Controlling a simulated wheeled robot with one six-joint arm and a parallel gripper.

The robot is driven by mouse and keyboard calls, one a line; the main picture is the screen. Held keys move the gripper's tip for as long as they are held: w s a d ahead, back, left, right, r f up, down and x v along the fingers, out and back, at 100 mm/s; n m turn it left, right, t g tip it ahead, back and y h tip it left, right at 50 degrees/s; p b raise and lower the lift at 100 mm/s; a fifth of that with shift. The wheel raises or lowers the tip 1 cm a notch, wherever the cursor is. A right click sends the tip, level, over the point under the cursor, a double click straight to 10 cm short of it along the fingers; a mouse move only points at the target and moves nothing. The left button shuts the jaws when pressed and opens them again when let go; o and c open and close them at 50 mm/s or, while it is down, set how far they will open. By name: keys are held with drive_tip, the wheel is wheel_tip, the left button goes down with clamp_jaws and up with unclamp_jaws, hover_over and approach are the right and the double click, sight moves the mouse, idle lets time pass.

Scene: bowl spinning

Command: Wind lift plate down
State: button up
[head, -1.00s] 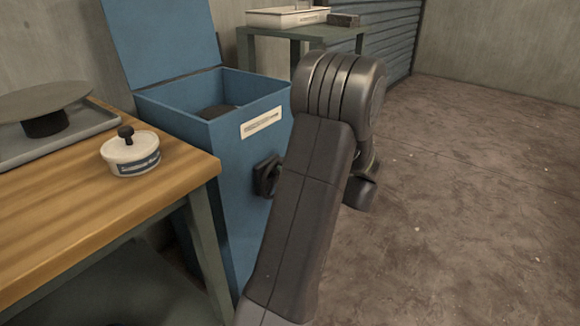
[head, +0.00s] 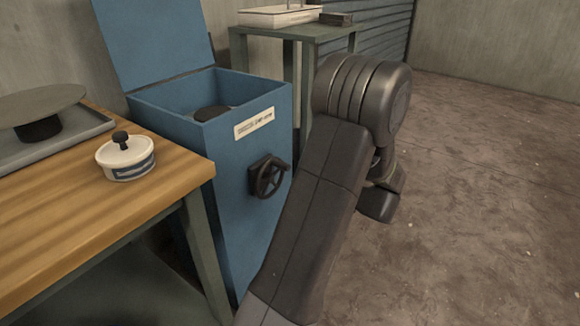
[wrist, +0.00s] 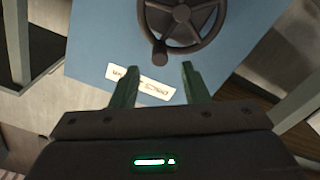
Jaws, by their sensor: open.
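The blue box (head: 240,200) stands with its lid raised and a dark handwheel (head: 268,176) on its front. A dark round plate (head: 212,112) shows inside the box, below its rim. In the wrist view the handwheel (wrist: 182,20) has spokes and a knob, and it lies just beyond my gripper. My gripper (wrist: 160,76) is open with its two green fingers apart and nothing between them. The white label (wrist: 140,82) on the box shows behind the fingers.
A wooden table (head: 150,200) stands at the left with a white lidded pot (head: 127,162) and a grey tray (head: 75,138) carrying a round disc. A green table (head: 300,32) with a white tray stands behind the box. The floor (head: 480,200) at the right is clear.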

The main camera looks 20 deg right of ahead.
sight(287, 165)
drive_tip(key=v, duration=0.6)
drive_tip(key=shift+s+p, duration=0.2)
drive_tip(key=shift+p, duration=0.25)
drive_tip(key=shift+w, duration=0.1)
drive_tip(key=b+x, duration=0.2)
drive_tip(key=x, duration=1.1)
drive_tip(key=shift+w+a+b, duration=0.15)
drive_tip(key=shift+w+b, duration=0.2)
drive_tip(key=shift+s, duration=0.15)
drive_tip(key=p+v, duration=0.3)
drive_tip(key=v, duration=1.1)
drive_tip(key=b+x, duration=0.3)
drive_tip(key=x, duration=1.1)
drive_tip(key=shift+f, duration=0.1)
drive_tip(key=shift+w, duration=0.25)
drive_tip(key=shift+w+d+f+m, duration=0.15)
drive_tip(key=shift+d+m, duration=0.15)
drive_tip(key=shift+m, duration=0.45)
drive_tip(key=shift+w+d+r+m, duration=0.15)
drive_tip(key=shift+d+m, duration=0.15)
drive_tip(key=shift+m, duration=0.45)
